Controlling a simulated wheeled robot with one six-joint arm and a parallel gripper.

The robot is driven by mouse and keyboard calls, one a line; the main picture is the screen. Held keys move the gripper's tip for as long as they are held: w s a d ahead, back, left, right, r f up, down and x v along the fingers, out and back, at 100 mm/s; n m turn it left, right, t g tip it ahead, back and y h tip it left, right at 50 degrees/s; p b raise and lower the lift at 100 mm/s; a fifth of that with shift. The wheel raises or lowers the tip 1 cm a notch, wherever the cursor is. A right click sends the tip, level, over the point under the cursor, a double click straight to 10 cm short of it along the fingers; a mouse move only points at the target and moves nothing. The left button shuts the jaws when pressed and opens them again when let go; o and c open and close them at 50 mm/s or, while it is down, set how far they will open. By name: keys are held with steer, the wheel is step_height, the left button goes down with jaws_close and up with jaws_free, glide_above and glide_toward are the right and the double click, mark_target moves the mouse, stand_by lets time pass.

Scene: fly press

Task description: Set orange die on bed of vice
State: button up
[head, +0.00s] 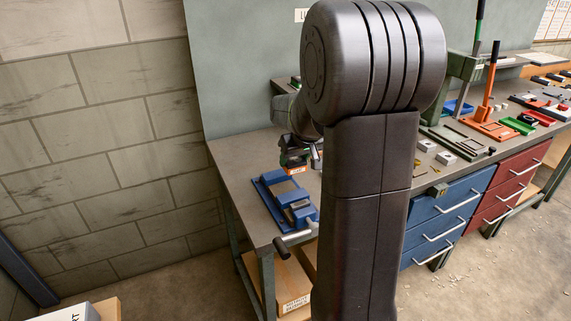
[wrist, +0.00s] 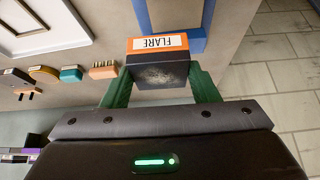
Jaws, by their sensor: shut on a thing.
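The orange die (wrist: 160,62) has an orange face with a white FLARE label and a dark, scuffed front. My gripper (wrist: 158,84) is shut on it, with a green finger on each side. In the head view my gripper (head: 302,155) holds the orange die (head: 297,170) above the far end of the blue vice (head: 270,202). The vice lies on the left end of the bench, with a bar handle toward the near edge. Blue edges behind the die in the wrist view may be the vice. My arm hides part of the bench right of the vice.
The grey bench top (head: 234,150) is bare left of the vice. A green press (head: 462,75) and an orange lever tool (head: 488,115) stand to the right. Pale blocks (head: 446,157) lie near the blue drawers (head: 440,220). A wall rises behind the bench.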

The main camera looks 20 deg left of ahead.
mark_target(287, 173)
steer(key=shift+s+a+r+n, duration=0.15)
steer(key=shift+s+a, duration=0.25)
steer(key=shift+a, duration=0.2)
steer(key=shift+s+a+r+n, duration=0.15)
steer(key=shift+s+a, duration=0.2)
steer(key=shift+a, duration=0.2)
steer(key=shift+f+b, duration=2.55)
steer(key=shift+f, duration=0.9)
steer(key=shift+s+d, duration=0.1)
steer(key=shift+d, duration=0.05)
steer(key=shift+f+b, duration=0.5)
steer(key=shift+b, duration=0.1)
steer(key=o, duration=1.5)
steer(key=shift+o, duration=0.5)
steer(key=shift+f, duration=0.1)
